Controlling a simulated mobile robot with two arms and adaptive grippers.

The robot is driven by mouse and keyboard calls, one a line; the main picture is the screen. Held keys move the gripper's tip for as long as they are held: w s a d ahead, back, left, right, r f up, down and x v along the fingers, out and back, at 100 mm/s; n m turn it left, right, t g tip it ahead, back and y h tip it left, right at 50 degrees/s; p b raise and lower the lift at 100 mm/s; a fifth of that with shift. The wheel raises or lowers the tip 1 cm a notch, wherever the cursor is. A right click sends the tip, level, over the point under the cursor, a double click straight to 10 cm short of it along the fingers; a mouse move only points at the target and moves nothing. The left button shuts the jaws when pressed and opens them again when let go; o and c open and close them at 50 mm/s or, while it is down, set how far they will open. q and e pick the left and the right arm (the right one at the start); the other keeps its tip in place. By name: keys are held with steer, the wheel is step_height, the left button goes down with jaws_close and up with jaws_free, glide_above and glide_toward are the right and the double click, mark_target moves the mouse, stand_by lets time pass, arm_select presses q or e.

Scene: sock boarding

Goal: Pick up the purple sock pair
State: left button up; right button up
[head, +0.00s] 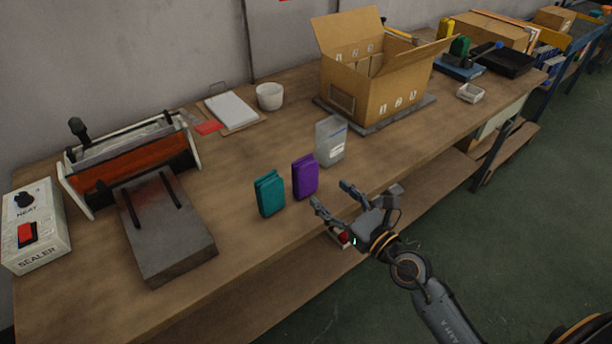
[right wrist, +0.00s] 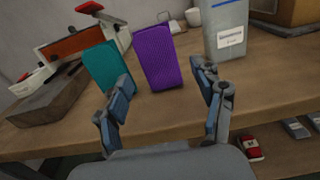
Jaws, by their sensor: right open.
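The purple sock pair (head: 305,177) stands upright on the wooden table near its front edge. It also shows in the right wrist view (right wrist: 157,57), ahead of and between the fingers. A teal sock pair (head: 269,194) stands just to its left, and shows in the wrist view (right wrist: 104,66) beyond the left finger. My right gripper (head: 329,201) is open and empty, in front of the purple pair and apart from it; its fingers show in the wrist view (right wrist: 166,95). My left gripper is not in view.
A grey-white labelled pack (head: 330,141) stands close right of the purple pair. An open cardboard box (head: 345,88) is behind it. A sealer (head: 130,165) with a grey platform (head: 165,235) is at left. A white cup (head: 270,96) and clipboard (head: 231,110) are at the back.

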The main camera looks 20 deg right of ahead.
mark_target(309, 179)
steer(key=x, duration=0.3)
steer(key=shift+w+a, duration=0.15)
steer(key=shift+a, duration=0.05)
steer(key=shift+w+a, duration=0.15)
steer(key=shift+w, duration=0.35)
steer(key=x, duration=0.5)
steer(key=shift+a+f, duration=0.2)
steer(key=shift+f, duration=0.2)
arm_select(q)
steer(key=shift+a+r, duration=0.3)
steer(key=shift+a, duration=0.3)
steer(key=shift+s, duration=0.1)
arm_select(e)
steer(key=c, duration=1)
steer(key=shift+o, duration=0.2)
steer(key=shift+r, duration=0.1)
